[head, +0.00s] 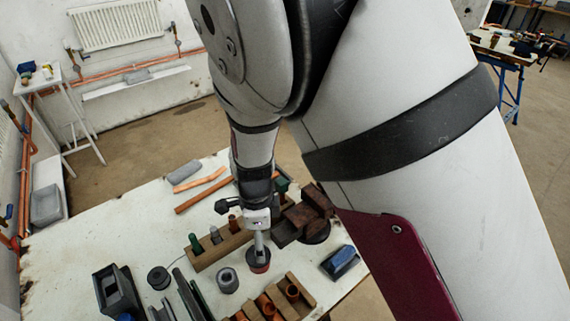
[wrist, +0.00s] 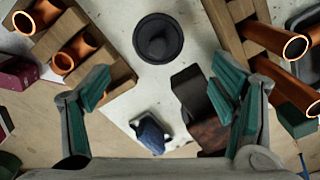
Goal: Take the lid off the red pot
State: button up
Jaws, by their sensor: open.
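The red pot (head: 259,267) stands on the pale worktop, a short dark-red body showing just below my gripper (head: 260,243). A round dark lid with a raised centre knob (wrist: 158,38) shows from above in the wrist view; it appears to be this pot's lid, and no red shows there. My gripper (wrist: 161,88) is open and empty, its green-padded fingers spread wide. The lid lies beyond the fingertips in the picture, roughly centred between them. In the head view my gripper partly hides the pot's top, and I cannot tell how high it is above the lid.
A wooden block with copper fittings (head: 283,304) and a wooden rack with bottles (head: 222,250) flank the pot. A grey pot (head: 228,280) stands beside it. A blue tool (head: 340,262) and a rusty vice (head: 306,216) are to the right.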

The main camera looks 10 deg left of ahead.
jog(key=shift+s+a+f, duration=0.1)
jog(key=shift+f, duration=1.45)
jog(key=shift+s+a+f, duration=0.1)
jog(key=shift+f, duration=1.4)
jog(key=c, duration=0.9)
